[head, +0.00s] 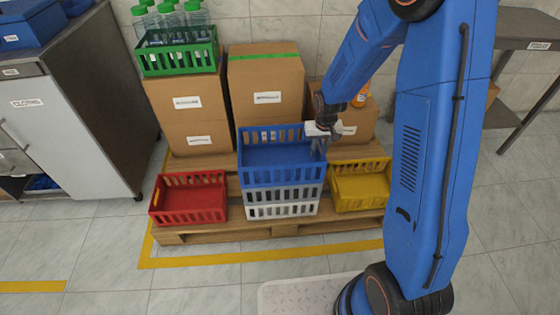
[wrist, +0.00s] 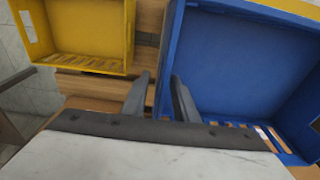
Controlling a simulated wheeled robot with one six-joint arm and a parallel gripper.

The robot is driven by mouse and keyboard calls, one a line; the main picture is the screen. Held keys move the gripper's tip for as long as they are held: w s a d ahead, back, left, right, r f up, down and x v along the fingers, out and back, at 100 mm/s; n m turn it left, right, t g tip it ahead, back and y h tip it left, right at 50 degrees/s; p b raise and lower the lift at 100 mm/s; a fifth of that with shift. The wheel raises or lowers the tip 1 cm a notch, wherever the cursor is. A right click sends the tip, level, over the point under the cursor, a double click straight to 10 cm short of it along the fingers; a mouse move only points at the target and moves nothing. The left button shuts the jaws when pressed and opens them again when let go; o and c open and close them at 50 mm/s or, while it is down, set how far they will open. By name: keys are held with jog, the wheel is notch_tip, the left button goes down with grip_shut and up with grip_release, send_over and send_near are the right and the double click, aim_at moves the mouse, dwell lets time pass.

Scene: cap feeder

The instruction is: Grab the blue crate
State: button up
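The blue crate (head: 282,176) is empty and sits on top of a white crate (head: 282,203) on the wooden pallet. In the wrist view the blue crate (wrist: 240,60) fills the right side, with its slotted end wall partly hidden by my gripper. My gripper (head: 319,147) is at the crate's right wall, pointing down. In the wrist view my gripper (wrist: 160,76) is open. One finger is outside the wall and the other is inside, with the wall's rim between them. I cannot see the fingers pressing on it.
A yellow crate (head: 361,191) stands close on the right and a red crate (head: 190,203) on the left. Cardboard boxes (head: 266,92) rise behind, one stack topped by a green crate (head: 180,59) of bottles.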

jog(key=shift+c, duration=0.4)
grip_shut()
jog(key=shift+r, duration=0.1)
dwell(0.8)
